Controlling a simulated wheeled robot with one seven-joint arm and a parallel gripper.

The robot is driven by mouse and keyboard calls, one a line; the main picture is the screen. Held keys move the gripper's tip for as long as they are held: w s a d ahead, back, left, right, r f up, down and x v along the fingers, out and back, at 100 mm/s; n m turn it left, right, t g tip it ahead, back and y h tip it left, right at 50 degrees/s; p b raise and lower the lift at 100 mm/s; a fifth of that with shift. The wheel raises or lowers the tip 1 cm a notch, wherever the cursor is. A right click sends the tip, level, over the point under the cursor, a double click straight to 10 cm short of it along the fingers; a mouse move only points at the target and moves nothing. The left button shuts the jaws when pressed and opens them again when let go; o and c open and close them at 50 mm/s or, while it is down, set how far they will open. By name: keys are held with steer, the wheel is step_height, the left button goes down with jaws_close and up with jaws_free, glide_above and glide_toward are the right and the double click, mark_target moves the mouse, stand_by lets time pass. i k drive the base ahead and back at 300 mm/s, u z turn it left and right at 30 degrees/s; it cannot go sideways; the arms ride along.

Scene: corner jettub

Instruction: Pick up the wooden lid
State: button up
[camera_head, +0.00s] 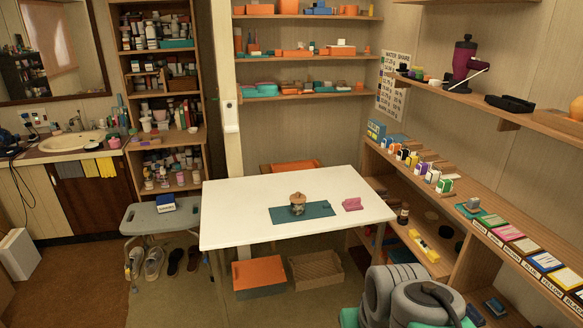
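The wooden lid (298,196) is small, round and light brown with a knob on top. It appears to sit on a small brownish jar (298,208), which stands upright on a teal mat (318,210) on the white table. My gripper does not show in the head view. Grey rounded parts at the bottom right look like links of my own arm, well apart from the lid and on the near side of the table.
The white table (240,210) is mostly bare, with a pink object (352,204) right of the mat. A crowded shelf (450,195) runs along the right wall. A grey stool (150,222) stands left. Orange (258,274) and wooden (318,270) boxes lie under the table.

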mark_target(298, 198)
steer(key=i, duration=2.4)
steer(key=u, duration=2.5)
